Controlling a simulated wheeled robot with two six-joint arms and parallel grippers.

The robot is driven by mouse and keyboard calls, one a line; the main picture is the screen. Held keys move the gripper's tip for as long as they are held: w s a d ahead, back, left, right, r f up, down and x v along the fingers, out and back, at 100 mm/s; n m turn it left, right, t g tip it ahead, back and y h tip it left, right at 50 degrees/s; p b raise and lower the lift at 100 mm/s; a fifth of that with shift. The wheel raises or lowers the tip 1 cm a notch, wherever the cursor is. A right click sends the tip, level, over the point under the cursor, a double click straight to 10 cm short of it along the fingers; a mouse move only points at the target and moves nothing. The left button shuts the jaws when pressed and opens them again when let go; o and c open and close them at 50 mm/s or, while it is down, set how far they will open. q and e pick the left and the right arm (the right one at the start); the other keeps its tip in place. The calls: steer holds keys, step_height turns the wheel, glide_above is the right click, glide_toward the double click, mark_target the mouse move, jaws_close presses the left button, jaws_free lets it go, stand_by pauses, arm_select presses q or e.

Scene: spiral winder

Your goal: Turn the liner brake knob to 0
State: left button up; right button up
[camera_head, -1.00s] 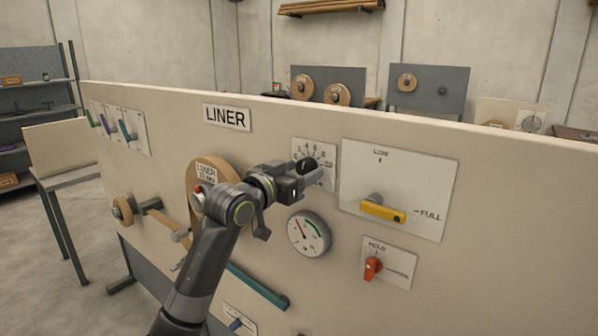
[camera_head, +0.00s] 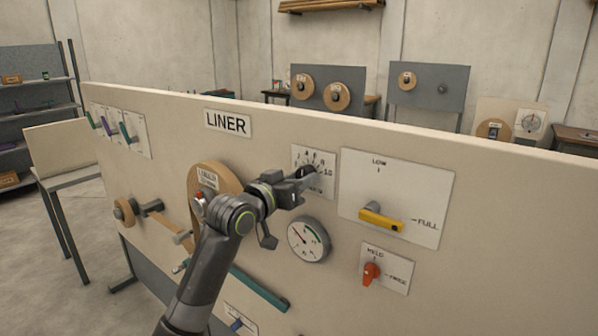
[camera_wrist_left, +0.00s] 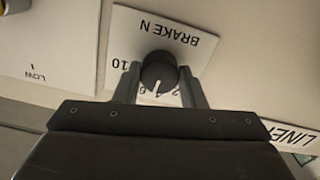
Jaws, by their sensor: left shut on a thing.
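The liner brake knob (camera_wrist_left: 158,72) is black and round with a white pointer line. It sits on a white dial plate (camera_wrist_left: 188,43) lettered "BRAKE N", upside down in the left wrist view. The pointer faces the lower part of the picture, near the middle numbers of the scale; its exact reading is hard to tell. My left gripper (camera_wrist_left: 160,82) has one finger on each side of the knob and is shut on it. In the head view the left gripper (camera_head: 304,177) covers most of the knob, and the dial plate (camera_head: 325,160) shows around it. My right gripper is not in view.
A yellow lever (camera_head: 382,219) on a LOW/FULL plate is right of the dial. A round gauge (camera_head: 308,239) sits just below the gripper, and a red HELD/FREE knob (camera_head: 371,273) is lower right. The LINER sign (camera_head: 228,122) is upper left.

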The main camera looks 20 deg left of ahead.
arm_select(q)
steer(key=n+p, duration=0.3)
steer(key=p, duration=0.1)
steer(key=n+p, duration=0.4)
steer(key=p, duration=0.1)
steer(key=n+p, duration=0.4)
steer(key=shift+r, duration=0.25)
steer(key=shift+f+n+p, duration=0.15)
steer(key=shift+n+p, duration=0.8)
steer(key=shift+n, duration=1.25)
steer(key=o, duration=1)
steer(key=shift+s, duration=0.1)
steer(key=b+v, duration=0.3)
steer(key=v, duration=1.4)
steer(key=shift+b, duration=0.3)
steer(key=shift+s, duration=0.1)
